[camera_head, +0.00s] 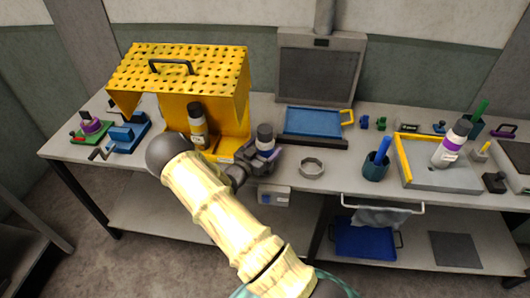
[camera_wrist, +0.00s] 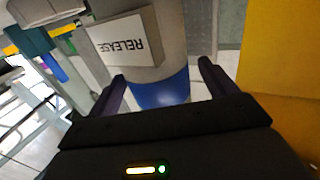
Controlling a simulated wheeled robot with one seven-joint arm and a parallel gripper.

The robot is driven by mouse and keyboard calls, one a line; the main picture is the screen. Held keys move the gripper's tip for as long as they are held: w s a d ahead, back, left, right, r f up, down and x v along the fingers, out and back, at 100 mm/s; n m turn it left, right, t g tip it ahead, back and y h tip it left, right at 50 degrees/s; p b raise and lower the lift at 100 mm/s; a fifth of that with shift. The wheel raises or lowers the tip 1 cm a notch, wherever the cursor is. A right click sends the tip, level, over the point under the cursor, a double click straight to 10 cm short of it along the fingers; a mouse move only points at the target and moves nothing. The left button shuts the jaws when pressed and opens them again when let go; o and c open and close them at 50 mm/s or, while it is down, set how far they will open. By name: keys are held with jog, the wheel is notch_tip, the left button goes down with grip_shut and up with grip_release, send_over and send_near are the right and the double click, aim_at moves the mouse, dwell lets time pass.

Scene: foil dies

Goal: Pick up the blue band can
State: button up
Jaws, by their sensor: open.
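The blue band can (camera_wrist: 165,92) stands close in front of my gripper (camera_wrist: 162,78) in the wrist view. It has a grey body, a white label reading RELEASE upside down, and a blue band low in the picture. One dark finger is on each side of it; the jaws are open, and I cannot tell whether they touch it. In the head view the can (camera_head: 265,134) shows its dark cap and pale upper body at my gripper (camera_head: 262,155), just right of the yellow guard.
A metal ring (camera_head: 312,168) lies to the right. A purple-banded can (camera_head: 452,144) stands on a grey tray (camera_head: 430,178) farther right.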

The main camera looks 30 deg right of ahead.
jog(key=shift+x, duration=1.25)
jog(key=shift+c, duration=0.5)
jog(key=shift+r, duration=0.1)
jog(key=c, duration=1.3)
jog(key=shift+r, duration=0.15)
jog(key=shift+r, duration=0.55)
jog(key=shift+r+b, duration=0.6)
jog(key=shift+r, duration=0.3)
jog(key=b+v, duration=0.2)
jog(key=v, duration=0.7)
jog(key=b+v, duration=0.1)
jog(key=v, duration=0.8)
jog(key=shift+r+b, duration=0.2)
jog(key=shift+b, duration=0.2)
